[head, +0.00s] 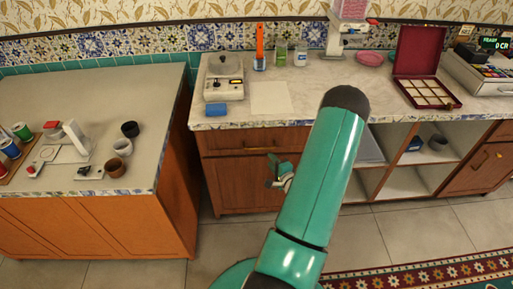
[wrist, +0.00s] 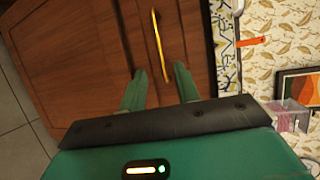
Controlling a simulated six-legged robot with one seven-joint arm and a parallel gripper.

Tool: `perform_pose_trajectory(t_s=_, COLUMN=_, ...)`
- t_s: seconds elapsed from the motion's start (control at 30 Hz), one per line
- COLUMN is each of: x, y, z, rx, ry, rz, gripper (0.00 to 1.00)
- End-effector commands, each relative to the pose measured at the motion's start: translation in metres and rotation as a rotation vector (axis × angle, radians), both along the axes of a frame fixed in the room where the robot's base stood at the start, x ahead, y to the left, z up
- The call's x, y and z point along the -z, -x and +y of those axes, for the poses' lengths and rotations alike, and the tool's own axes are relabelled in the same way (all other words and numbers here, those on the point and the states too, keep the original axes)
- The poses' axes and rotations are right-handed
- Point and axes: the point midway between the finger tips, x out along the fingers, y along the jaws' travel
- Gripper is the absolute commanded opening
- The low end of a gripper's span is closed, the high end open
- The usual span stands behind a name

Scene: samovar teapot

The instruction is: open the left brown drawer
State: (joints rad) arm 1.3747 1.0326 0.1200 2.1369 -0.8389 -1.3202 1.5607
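The left brown drawer (head: 226,141) is under the middle counter in the head view, above a brown door, and looks closed. Its front (wrist: 173,36) and long gold handle (wrist: 158,45) show in the wrist view, where the picture is turned sideways. My gripper (head: 281,172) is in front of this cabinet, partly hidden by my arm. In the wrist view its two green fingers (wrist: 159,84) are apart and empty, pointing toward the drawer front. The handle lies between them in the picture, with its near end close to the fingertips. I cannot tell whether they touch anything.
A side counter (head: 95,100) with cups stands left. Open shelves (head: 405,182) lie right of the drawer. Tiled floor (head: 385,240) is in front.

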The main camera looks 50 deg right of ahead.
Motion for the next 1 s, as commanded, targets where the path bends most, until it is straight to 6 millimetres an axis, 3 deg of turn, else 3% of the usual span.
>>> perform_pose_trajectory(t_s=0.5, x=0.018, y=-0.09, z=-0.04, rx=-0.004, ry=0.001, rz=0.001, gripper=0.32)
perform_pose_trajectory(t_s=0.7, x=0.021, y=-0.104, z=-0.045, rx=-0.004, ry=-0.001, rz=0.002, gripper=0.32)
perform_pose_trajectory(t_s=0.93, x=0.021, y=-0.104, z=-0.046, rx=-0.003, ry=0.0, rz=0.002, gripper=0.32)
perform_pose_trajectory(t_s=1.0, x=0.021, y=-0.104, z=-0.046, rx=-0.003, ry=0.0, rz=0.002, gripper=0.2)
